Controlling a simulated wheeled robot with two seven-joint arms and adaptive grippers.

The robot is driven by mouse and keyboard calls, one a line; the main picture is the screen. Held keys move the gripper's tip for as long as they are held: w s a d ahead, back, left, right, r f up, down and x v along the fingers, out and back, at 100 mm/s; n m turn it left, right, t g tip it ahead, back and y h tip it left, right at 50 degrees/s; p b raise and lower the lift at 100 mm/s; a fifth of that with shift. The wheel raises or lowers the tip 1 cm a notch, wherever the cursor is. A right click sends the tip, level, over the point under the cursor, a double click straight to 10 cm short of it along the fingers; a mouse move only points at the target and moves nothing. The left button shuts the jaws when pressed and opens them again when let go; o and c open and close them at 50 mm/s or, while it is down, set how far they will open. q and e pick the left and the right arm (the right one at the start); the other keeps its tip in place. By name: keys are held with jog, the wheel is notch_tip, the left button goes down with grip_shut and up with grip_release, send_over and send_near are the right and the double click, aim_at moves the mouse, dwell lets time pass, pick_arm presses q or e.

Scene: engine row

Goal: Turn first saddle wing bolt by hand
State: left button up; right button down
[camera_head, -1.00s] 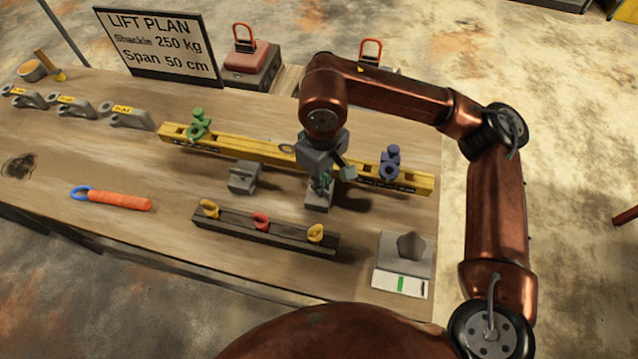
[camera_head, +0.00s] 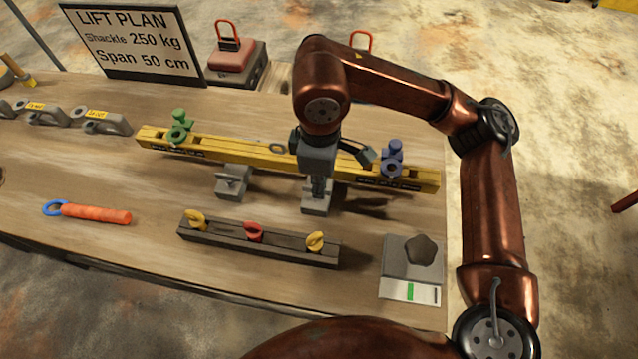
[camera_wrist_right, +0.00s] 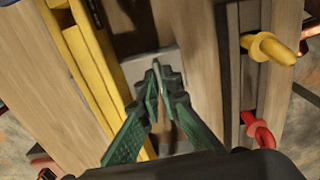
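Two grey saddle blocks stand by the yellow beam (camera_head: 240,153): one on the left (camera_head: 232,181) and one on the right (camera_head: 315,203). My right gripper (camera_head: 319,190) points down at the right saddle. In the right wrist view its green fingers (camera_wrist_right: 160,78) come together at the tips around a thin grey upright wing (camera_wrist_right: 157,72), which looks like the wing bolt. The bolt's lower part is hidden by the fingers. The left saddle has a small grey wing on top, with no gripper near it. My left gripper is not in view.
The beam carries a green shackle (camera_head: 179,130) and a blue shackle (camera_head: 392,160). A dark rack (camera_head: 285,250) with two yellow eyes and a red one lies in front. An orange-handled tool (camera_head: 95,214) lies left; a grey scale plate (camera_head: 400,265) is at right.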

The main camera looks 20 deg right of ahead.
jog(key=shift+s+f, duration=0.1)
jog(key=shift+f, duration=0.3)
jog(key=c, duration=2.2)
grip_release()
jog(key=shift+o, duration=0.2)
jog(key=shift+r, duration=0.2)
jog(key=shift+w+r, duration=0.2)
jog(key=shift+r, duration=0.15)
notch_tip(320, 180, up, 11)
jog(key=shift+r, duration=0.2)
jog(key=shift+s, duration=0.1)
